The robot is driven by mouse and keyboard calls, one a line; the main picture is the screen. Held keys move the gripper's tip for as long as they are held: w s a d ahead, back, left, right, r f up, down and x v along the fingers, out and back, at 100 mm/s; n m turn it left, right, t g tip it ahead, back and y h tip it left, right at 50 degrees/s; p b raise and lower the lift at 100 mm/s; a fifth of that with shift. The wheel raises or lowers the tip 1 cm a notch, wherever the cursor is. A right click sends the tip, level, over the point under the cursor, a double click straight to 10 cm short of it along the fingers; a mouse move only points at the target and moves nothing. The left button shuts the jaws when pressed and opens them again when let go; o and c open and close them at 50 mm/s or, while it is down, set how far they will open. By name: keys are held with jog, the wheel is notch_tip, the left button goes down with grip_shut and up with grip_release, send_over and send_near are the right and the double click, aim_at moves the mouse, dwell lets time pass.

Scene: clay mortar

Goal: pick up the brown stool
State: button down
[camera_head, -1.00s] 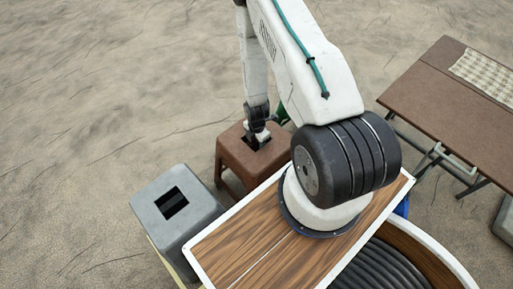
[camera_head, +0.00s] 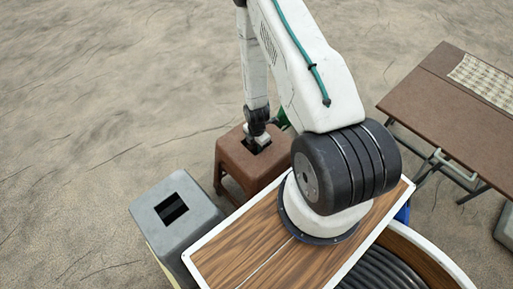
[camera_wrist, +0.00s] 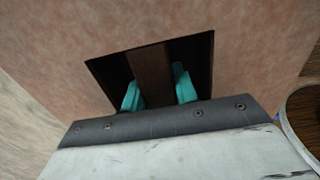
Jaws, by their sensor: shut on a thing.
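The brown stool (camera_head: 230,157) stands on the ground beyond the wooden deck of my base, left of my arm's big joint. Its top has a rectangular opening with a bar across it. My gripper (camera_head: 257,147) reaches down into that opening from above. In the wrist view, the teal fingers of my gripper (camera_wrist: 155,90) are inside the opening, one on each side of the brown bar (camera_wrist: 150,68) of the stool top (camera_wrist: 245,40). They are shut on this bar. The fingertips are hidden below the top, and part of the stool is hidden behind the deck.
A grey stool (camera_head: 200,200) with a similar opening stands close to the left, beside the deck edge. A brown folding table (camera_head: 440,95) with a checked cloth (camera_head: 485,80) is at the right. The sandy ground (camera_head: 90,100) to the left and behind is clear.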

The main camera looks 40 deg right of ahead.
notch_tip(320, 180, up, 16)
jog(key=shift+r, duration=0.15)
dwell(0.3)
notch_tip(320, 180, up, 24)
dwell(1.8)
dwell(0.6)
